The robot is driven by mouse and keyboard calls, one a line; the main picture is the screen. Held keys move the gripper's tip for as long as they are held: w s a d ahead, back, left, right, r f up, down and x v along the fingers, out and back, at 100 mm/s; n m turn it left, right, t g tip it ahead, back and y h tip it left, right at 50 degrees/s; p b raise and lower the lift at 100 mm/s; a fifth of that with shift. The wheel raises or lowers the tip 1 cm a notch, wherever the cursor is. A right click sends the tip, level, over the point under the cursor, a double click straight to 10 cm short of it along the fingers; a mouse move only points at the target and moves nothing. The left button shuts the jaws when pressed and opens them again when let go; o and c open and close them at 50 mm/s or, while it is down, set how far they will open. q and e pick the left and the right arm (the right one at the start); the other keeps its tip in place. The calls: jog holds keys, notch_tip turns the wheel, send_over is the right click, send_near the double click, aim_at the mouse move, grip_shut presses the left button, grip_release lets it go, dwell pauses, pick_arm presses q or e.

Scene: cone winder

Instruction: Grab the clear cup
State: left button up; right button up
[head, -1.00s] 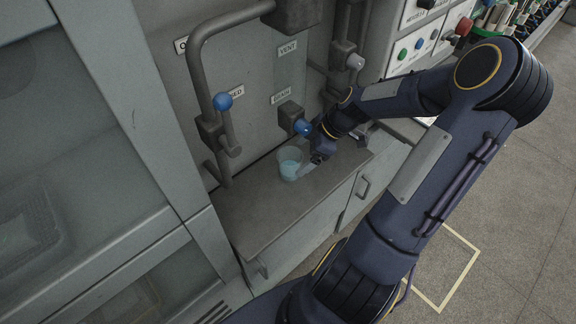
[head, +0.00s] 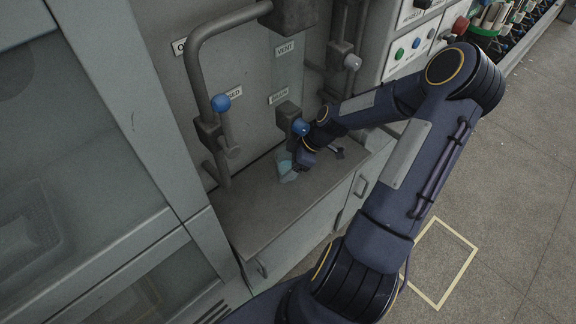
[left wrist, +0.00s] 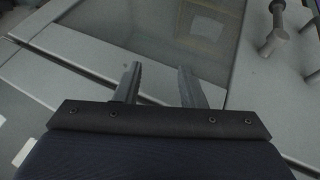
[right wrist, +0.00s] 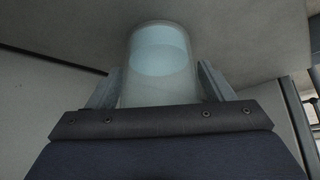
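The clear cup (right wrist: 160,62), holding pale blue liquid, stands upright between the two fingers of my right gripper (right wrist: 159,72) in the right wrist view. The fingers flank it closely, with a slight gap seeming to show at the right one; firm contact cannot be made out. In the head view the cup (head: 285,170) is on the grey bench top, partly hidden by my right gripper (head: 296,163). My left gripper (left wrist: 158,72) shows in the left wrist view with its fingers apart and nothing between them.
The bench top (head: 265,212) is clear in front of the cup. A blue-knobbed drain valve (head: 300,126) is just above my right gripper. Another blue-knobbed valve (head: 220,103) on a pipe stands to the left. A cabinet with glass doors fills the left side.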

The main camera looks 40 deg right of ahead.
jog(key=c, duration=0.7)
jog(key=shift+c, duration=0.2)
